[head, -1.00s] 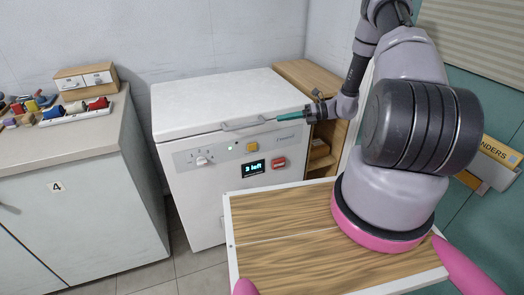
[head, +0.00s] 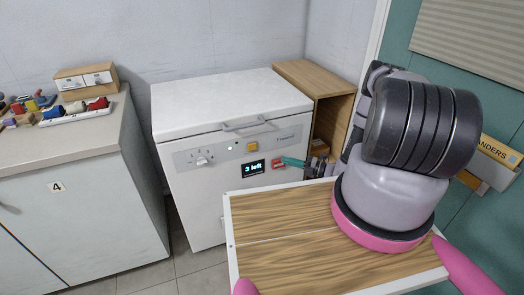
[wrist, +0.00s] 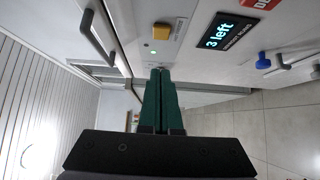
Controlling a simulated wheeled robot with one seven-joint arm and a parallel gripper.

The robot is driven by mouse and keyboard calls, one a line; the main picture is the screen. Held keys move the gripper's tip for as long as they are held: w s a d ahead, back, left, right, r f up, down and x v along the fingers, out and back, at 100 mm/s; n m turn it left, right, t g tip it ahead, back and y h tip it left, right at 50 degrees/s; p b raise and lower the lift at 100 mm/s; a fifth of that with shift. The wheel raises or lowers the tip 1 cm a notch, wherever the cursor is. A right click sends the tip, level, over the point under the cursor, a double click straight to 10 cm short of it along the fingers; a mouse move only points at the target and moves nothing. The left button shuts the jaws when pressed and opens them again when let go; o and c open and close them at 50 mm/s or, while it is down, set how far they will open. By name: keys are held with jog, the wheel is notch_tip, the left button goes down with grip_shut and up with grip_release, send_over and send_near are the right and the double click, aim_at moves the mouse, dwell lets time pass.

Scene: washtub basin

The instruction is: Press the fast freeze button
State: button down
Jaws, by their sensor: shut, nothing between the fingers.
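The white chest freezer (head: 215,205) stands ahead with a front control panel. I cannot read the labels by the buttons.
The lid handle (head: 248,124) sticks out above the panel. A wooden shelf unit (head: 318,80) stands right of the freezer. A counter (head: 60,130) with small items is at left. A wood-topped surface (head: 285,220) lies in front.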

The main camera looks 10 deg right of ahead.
send_near(253, 147)
jog(key=a, duration=0.4)
jog(key=shift+w+a, duration=0.15)
jog(key=shift+w, duration=0.45)
jog(key=shift+w+a, duration=0.15)
jog(key=shift+w, duration=0.85)
jog(key=shift+a, duration=0.1)
